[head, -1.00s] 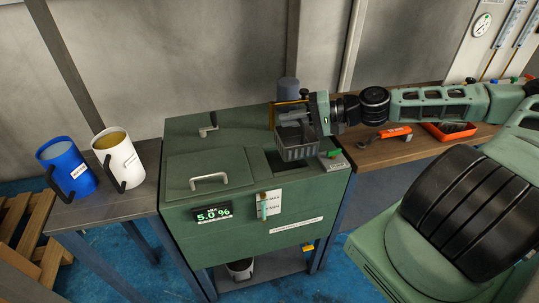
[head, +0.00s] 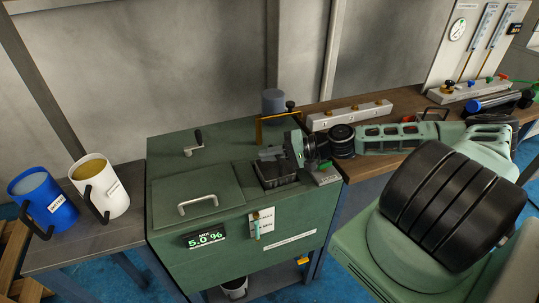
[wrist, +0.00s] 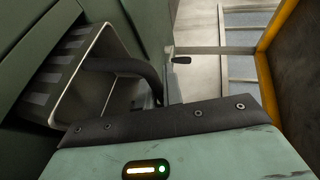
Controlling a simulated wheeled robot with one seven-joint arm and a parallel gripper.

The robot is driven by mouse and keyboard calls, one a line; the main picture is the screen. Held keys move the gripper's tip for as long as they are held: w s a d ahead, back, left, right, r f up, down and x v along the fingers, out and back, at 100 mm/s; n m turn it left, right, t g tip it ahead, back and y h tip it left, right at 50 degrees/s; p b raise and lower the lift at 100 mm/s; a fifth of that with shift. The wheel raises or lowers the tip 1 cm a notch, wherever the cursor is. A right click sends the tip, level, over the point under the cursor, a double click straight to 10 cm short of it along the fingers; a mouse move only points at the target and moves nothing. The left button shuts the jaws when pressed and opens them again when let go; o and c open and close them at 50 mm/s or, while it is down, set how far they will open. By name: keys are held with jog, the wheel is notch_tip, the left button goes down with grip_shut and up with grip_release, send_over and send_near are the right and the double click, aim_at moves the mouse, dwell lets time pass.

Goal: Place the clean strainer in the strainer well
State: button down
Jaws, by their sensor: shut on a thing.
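The strainer (head: 277,174) is a dark grey slotted basket. In the head view it sits low at the well opening (head: 254,172) in the top of the green tank, and largely covers it. I cannot tell whether it rests on the bottom. My gripper (head: 270,153) is above the strainer and shut on it. In the wrist view the strainer (wrist: 75,88) is at the left, with its slotted wall and a dark curved handle (wrist: 125,68) showing. The fingertips are hidden there.
The green tank (head: 175,222) has a handled lid left of the well. A blue jug (head: 45,200) and white jug (head: 100,187) stand on the left bench. A wooden bench (head: 365,172) is at right.

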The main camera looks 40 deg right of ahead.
jog(key=shift+f, duration=0.15)
jog(key=shift+f, duration=0.15)
jog(key=shift+f+b, duration=0.5)
jog(key=shift+b, duration=0.1)
jog(key=c, duration=1.5)
grip_release()
jog(key=shift+c, duration=0.2)
jog(key=shift+r, duration=0.2)
